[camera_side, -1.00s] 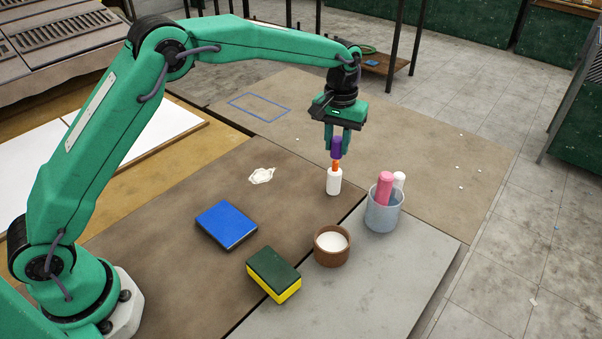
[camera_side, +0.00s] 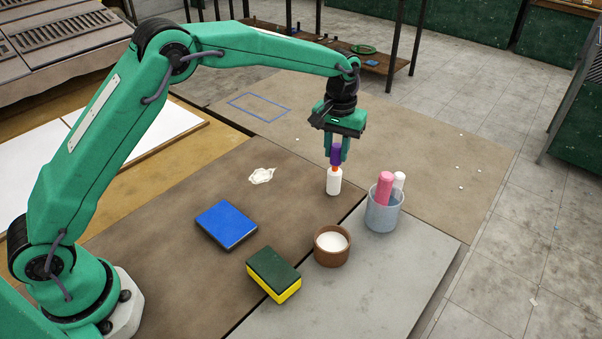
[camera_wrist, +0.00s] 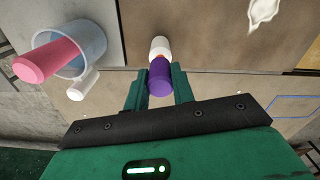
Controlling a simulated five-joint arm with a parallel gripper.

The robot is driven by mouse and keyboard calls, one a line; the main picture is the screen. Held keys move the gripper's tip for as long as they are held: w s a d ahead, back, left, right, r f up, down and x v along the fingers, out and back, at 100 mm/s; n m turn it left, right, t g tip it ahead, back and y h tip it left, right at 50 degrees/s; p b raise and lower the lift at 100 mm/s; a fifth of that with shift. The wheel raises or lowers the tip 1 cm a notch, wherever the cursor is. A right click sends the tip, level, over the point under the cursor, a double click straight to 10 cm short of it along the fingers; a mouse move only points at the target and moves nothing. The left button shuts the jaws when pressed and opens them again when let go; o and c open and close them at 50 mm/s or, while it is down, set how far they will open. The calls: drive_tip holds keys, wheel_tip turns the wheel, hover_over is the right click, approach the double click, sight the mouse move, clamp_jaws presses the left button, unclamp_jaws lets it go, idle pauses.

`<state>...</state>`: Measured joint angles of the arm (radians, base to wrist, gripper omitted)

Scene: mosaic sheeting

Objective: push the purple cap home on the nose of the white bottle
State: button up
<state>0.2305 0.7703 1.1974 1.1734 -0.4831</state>
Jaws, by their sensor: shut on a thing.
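The white bottle (camera_side: 334,182) stands upright on the brown table near the seam with the grey panel. Its orange nose (camera_side: 335,169) shows as a thin band below the purple cap (camera_side: 336,154). My gripper (camera_side: 336,158) is shut on the cap, directly above the bottle. The cap sits over the upper part of the nose, in line with the bottle as far as I can tell. In the wrist view the cap (camera_wrist: 160,77) is between my fingers, with the white bottle (camera_wrist: 160,46) beyond it and a little orange between them.
A translucent cup (camera_side: 383,213) with a pink and a white stick stands right of the bottle. A brown bowl with white contents (camera_side: 332,246), a green and yellow sponge (camera_side: 273,274) and a blue block (camera_side: 226,224) lie in front.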

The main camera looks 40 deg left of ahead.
drive_tip(key=shift+f, duration=1.3)
drive_tip(key=o, duration=1)
drive_tip(key=shift+r, duration=0.1)
drive_tip(key=shift+r, duration=3.85)
